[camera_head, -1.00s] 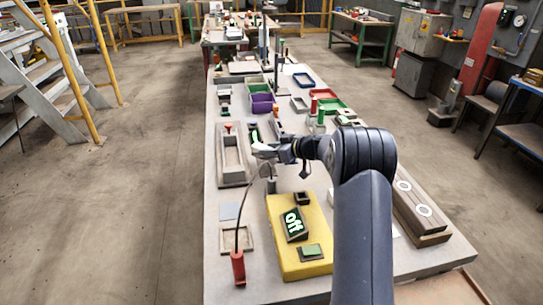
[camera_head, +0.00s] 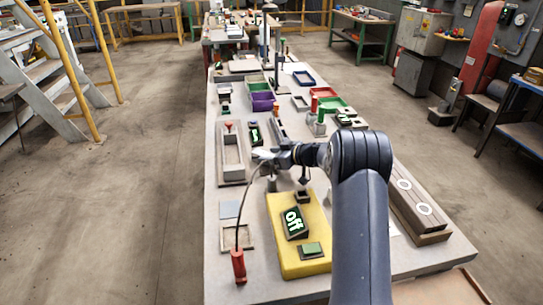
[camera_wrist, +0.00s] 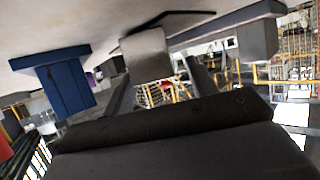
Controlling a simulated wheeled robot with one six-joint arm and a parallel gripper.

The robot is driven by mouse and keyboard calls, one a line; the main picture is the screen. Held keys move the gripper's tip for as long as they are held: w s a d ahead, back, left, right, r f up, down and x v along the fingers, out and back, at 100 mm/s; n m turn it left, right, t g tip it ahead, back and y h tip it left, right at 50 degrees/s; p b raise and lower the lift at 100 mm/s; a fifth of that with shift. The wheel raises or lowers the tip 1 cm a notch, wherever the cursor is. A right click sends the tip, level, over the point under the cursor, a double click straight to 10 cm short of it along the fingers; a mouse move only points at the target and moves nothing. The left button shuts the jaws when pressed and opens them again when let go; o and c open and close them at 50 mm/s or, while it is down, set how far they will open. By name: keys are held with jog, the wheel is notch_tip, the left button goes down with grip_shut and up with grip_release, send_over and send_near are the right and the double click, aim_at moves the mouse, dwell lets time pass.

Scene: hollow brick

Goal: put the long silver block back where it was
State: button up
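My gripper (camera_head: 264,155) is low over the middle of the near table, pointing left in the head view. In the wrist view, which is tilted with the table at the top, its two dark fingers (camera_wrist: 160,85) stand apart, so it looks open. A silver-grey block (camera_wrist: 146,52) stands against the table just beyond and between the fingers; I cannot tell whether they touch it, nor whether it is the long silver block. A long grey block (camera_head: 278,130) lies behind the gripper in the head view, partly hidden by my arm.
A grey hollow tray (camera_head: 232,172) lies left of the gripper. A blue object (camera_wrist: 62,82) shows in the wrist view.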

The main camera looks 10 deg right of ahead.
jog(key=shift+r, duration=0.1)
jog(key=shift+r+p, duration=0.15)
jog(key=shift+p, duration=0.2)
jog(key=b+v, duration=0.2)
jog(key=v, duration=0.5)
jog(key=shift+s+d, duration=0.2)
jog(key=shift+a, duration=0.1)
jog(key=p+x, duration=0.1)
jog(key=x, duration=0.7)
jog(key=shift+f, duration=0.2)
jog(key=r, duration=0.4)
jog(key=shift+s+d, duration=0.15)
jog(key=shift+d, duration=0.05)
jog(key=shift+r, duration=0.75)
